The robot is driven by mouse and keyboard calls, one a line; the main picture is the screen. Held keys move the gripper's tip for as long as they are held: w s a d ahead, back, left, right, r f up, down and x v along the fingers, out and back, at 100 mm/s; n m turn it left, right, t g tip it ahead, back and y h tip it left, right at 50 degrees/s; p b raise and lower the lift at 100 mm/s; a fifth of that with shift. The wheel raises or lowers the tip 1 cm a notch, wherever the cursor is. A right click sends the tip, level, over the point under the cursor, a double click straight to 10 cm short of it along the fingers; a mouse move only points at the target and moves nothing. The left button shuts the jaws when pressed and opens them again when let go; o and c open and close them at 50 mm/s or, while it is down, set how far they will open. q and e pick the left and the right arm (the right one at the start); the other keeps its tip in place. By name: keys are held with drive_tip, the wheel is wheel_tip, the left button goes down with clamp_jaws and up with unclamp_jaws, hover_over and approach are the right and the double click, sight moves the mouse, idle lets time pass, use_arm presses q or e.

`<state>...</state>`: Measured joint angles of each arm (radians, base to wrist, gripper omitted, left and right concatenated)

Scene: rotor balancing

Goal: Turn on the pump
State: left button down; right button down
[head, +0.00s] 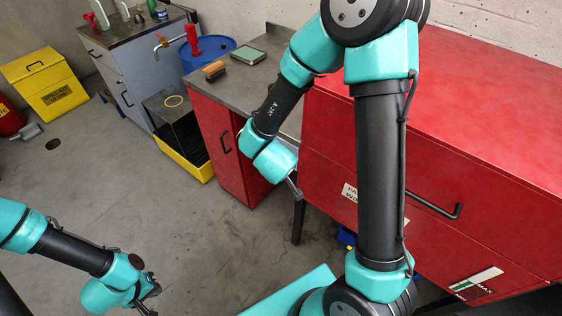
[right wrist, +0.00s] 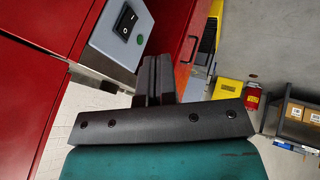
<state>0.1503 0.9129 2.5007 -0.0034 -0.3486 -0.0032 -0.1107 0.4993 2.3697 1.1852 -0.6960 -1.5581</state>
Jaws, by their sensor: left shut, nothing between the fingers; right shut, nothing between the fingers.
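In the right wrist view a grey switch box (right wrist: 112,40) with a black rocker switch (right wrist: 126,22) and a small green round lamp or button (right wrist: 140,40) sits beside red cabinet panels. I cannot tell which way the rocker is pressed. My right gripper (right wrist: 154,70) is shut and empty, its fingers beside the box at its right, apparently apart from the switch. In the head view the right gripper (head: 295,186) is in front of the red cabinets, and the box is not seen there. My left gripper (head: 150,296) is shut and empty, low at left above the floor.
A large red cabinet (head: 480,110) fills the right side. A smaller red cabinet (head: 213,130) carries a brush (head: 214,70) and a green-topped block (head: 247,54). A yellow tray (head: 185,155) and yellow bin (head: 48,88) stand further left. The floor at centre left is clear.

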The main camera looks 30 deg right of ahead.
drive_tip(key=w+d+f, duration=0.6)
drive_tip(key=f, duration=0.2)
drive_tip(key=shift+w+d+f, duration=0.25)
drive_tip(key=shift+f, duration=0.1)
idle(0.5)
